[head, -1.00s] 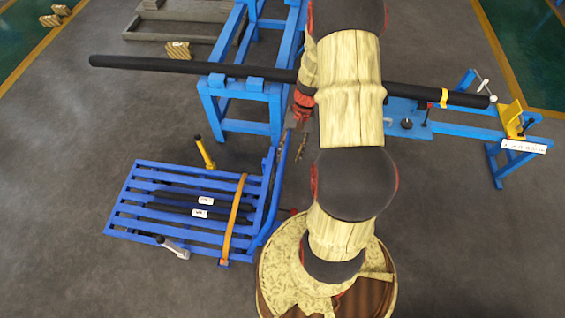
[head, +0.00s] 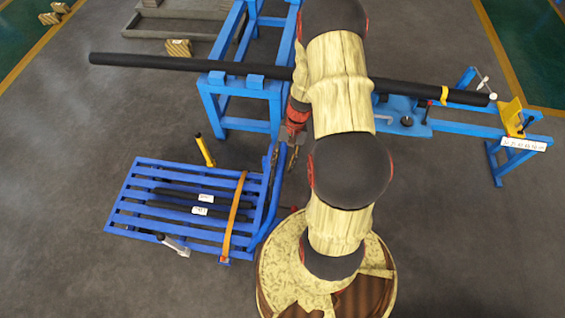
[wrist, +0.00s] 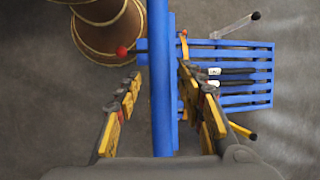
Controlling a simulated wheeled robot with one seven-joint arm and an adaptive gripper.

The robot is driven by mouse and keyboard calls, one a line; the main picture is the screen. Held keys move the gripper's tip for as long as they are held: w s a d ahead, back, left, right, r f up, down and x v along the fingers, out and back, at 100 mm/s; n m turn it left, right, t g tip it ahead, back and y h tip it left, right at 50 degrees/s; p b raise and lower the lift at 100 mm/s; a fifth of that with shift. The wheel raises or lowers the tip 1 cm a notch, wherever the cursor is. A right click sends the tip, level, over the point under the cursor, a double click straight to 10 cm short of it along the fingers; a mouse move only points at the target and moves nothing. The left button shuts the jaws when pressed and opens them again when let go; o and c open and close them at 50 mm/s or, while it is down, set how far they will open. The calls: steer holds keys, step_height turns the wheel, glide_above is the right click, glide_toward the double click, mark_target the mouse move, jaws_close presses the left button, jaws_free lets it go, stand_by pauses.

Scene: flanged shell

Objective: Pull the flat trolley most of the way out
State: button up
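The flat trolley is a blue slatted platform (head: 125,200) low on the floor at the left in the head view; it also shows at the right in the wrist view (wrist: 262,98). Its upright blue push handle (head: 268,200) stands at its right end. Two black bars with white labels lie on it under an orange strap. My gripper (head: 282,158) is at the top of the handle in the head view. In the wrist view my gripper (wrist: 162,108) is open, with the blue handle (wrist: 161,60) running between its fingers and visible gaps on both sides.
A blue stand (head: 242,127) behind the trolley carries a long black pipe (head: 150,63). A yellow post (head: 205,150) and a grey lever (head: 173,246) stand at the trolley's sides. Floor is clear left and in front. A blue bench with a yellow bracket (head: 510,115) is at right.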

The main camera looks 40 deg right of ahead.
steer(key=shift+c, duration=0.9)
steer(key=c, duration=0.7)
jaws_close()
